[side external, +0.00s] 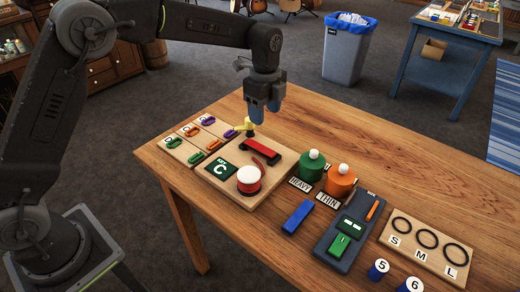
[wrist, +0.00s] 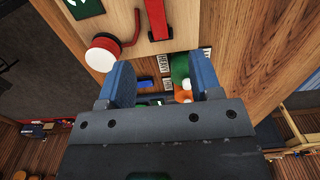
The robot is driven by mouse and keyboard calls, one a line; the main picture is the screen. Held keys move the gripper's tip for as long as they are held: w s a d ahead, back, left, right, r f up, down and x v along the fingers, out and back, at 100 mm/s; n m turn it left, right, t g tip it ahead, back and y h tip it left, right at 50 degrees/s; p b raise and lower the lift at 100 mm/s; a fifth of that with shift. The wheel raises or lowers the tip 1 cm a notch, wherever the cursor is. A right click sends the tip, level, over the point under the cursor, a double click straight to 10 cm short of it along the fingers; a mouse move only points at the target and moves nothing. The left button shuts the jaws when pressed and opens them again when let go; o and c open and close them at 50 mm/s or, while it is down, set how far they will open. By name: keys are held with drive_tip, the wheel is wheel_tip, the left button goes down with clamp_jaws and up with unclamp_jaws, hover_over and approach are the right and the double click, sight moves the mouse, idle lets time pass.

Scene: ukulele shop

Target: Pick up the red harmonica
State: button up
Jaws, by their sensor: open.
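The red harmonica (side external: 262,150) looks to be the long red bar with dark ends lying on the wooden board marked C. In the wrist view its near end (wrist: 157,20) shows at the top, and the rest runs out of frame. My gripper (side external: 264,113) is above the back of the board, with its blue fingers pointing down, apart from the bar. In the wrist view my gripper (wrist: 160,70) has its two fingers spread with nothing between them.
A red cylinder with a white top (side external: 248,180) stands on the board. Green (side external: 311,166) and orange (side external: 341,180) pots with white knobs stand to the right. A blue block (side external: 298,216) and a dark tray (side external: 328,238) lie nearer the front. A yellow piece (side external: 239,127) stands near my gripper.

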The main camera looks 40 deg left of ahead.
hover_over(260, 147)
drive_tip(key=d, duration=0.1)
drive_tip(key=f, duration=0.6)
drive_tip(key=shift+w+f, duration=0.2)
drive_tip(key=shift+s+a+f, duration=0.1)
drive_tip(key=shift+a+f, duration=0.05)
drive_tip(key=shift+f, duration=0.75)
drive_tip(key=shift+s+a+f, duration=0.1)
drive_tip(key=shift+a+f, duration=0.05)
drive_tip(key=shift+f, duration=0.75)
drive_tip(key=shift+a+f, duration=0.15)
drive_tip(key=shift+f, duration=0.75)
clamp_jaws()
drive_tip(key=shift+r, duration=0.15)
